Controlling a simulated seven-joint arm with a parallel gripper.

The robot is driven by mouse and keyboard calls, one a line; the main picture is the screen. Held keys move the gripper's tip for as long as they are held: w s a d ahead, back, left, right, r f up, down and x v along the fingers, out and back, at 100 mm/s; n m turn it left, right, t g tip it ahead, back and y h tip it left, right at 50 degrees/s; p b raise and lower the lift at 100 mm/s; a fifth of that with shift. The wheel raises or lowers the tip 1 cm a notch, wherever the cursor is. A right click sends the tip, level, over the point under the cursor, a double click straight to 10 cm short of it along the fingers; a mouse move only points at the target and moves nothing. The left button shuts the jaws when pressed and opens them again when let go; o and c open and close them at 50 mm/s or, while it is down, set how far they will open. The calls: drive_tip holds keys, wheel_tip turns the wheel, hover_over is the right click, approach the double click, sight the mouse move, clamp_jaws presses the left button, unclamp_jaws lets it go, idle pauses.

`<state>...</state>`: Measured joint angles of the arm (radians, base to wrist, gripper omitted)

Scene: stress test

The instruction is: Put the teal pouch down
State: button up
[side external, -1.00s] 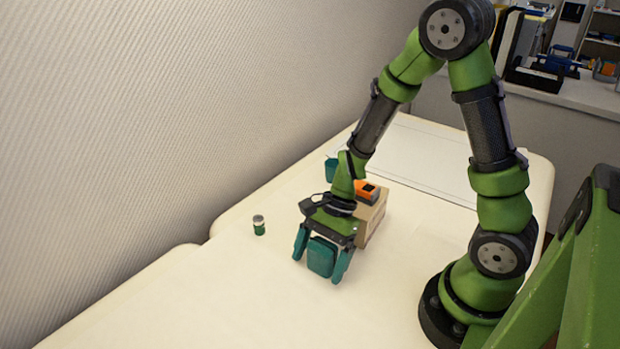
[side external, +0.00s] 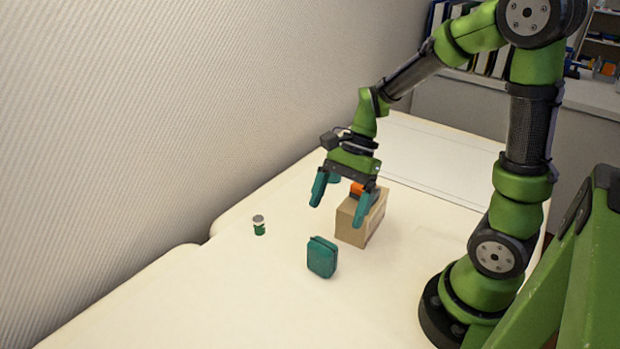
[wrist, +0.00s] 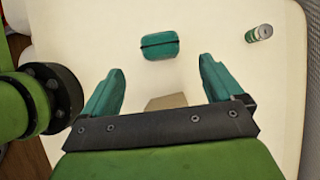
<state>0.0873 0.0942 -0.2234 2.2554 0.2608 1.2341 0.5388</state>
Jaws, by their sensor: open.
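The teal pouch (side external: 321,258) stands upright on the cream table, in front of the cardboard box in the side view. It also shows in the wrist view (wrist: 159,46), beyond my fingertips and apart from them. My gripper (side external: 341,204) is open and empty, raised above the table behind the pouch, with its teal fingers spread near the box. In the wrist view, my gripper (wrist: 160,66) has nothing between its fingers.
A cardboard box (side external: 358,222) with an orange-and-black item (side external: 357,189) on top stands close by my gripper. A small green-and-white can (side external: 259,225) stands to the left. The table's front area is clear.

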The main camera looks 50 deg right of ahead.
drive_tip(key=s+a+r+n+t+h, duration=0.1)
drive_tip(key=s+r+n+t+h, duration=0.1)
drive_tip(key=r+n, duration=0.4)
drive_tip(key=s+a+r+n+t+h, duration=0.1)
drive_tip(key=s+r+n+t+h, duration=0.1)
drive_tip(key=r+n+t, duration=0.3)
drive_tip(key=shift+s+r+n, duration=0.4)
drive_tip(key=shift+r+n, duration=0.3)
drive_tip(key=shift+n, duration=0.8)
drive_tip(key=shift+a, duration=0.1)
